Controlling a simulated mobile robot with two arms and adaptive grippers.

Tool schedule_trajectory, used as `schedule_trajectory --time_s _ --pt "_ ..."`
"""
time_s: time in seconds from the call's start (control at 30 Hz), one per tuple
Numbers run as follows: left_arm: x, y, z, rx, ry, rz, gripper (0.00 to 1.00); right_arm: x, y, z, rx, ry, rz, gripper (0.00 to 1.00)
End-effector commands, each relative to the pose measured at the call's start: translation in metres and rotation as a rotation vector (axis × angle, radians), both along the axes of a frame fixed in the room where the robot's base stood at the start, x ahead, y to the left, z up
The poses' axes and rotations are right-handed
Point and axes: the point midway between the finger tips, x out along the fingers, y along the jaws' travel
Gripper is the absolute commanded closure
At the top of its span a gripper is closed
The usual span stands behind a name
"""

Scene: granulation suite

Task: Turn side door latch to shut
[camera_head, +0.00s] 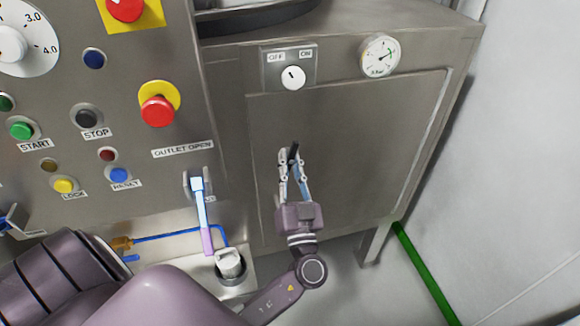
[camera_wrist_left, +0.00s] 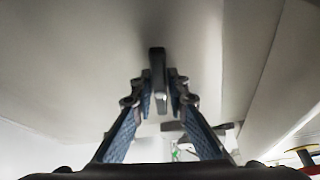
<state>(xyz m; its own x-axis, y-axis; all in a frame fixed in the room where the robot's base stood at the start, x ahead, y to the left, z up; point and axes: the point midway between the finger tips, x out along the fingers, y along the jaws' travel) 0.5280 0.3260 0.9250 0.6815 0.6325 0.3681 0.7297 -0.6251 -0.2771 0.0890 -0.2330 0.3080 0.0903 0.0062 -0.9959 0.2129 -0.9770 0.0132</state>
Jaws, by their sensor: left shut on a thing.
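The side door (camera_head: 350,150) is a flat grey metal panel on the right side of the machine, and it lies flush in its frame as far as I can see. Its latch (camera_head: 293,152) is a small dark handle near the door's left edge, slightly tilted from upright. My left gripper (camera_head: 293,163) is at the latch with its fingers closed around it. In the left wrist view, the dark latch (camera_wrist_left: 157,72) stands between the fingertips of my left gripper (camera_wrist_left: 159,95). The fingers hide part of the latch. My right gripper is not in view.
An OFF/ON switch (camera_head: 292,77) and a round gauge (camera_head: 380,56) sit above the door. A control panel (camera_head: 130,180) with buttons is at the left. The outlet lever (camera_head: 202,215) hangs just left of my gripper. A green pipe (camera_head: 425,275) runs along the floor at right.

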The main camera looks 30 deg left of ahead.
Motion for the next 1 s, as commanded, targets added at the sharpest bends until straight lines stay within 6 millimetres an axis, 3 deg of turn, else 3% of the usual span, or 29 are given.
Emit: schedule_trajectory --time_s 0.13,0.47,1.0 --pt "-0.001 0.001 -0.002 0.092 0.106 -0.003 1.00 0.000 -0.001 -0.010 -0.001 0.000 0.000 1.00" --pt "-0.002 0.002 0.003 0.297 0.346 -0.002 1.00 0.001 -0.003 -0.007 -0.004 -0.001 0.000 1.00" --pt "-0.003 0.003 0.010 0.622 0.729 0.000 1.00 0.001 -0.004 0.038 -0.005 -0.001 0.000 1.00"
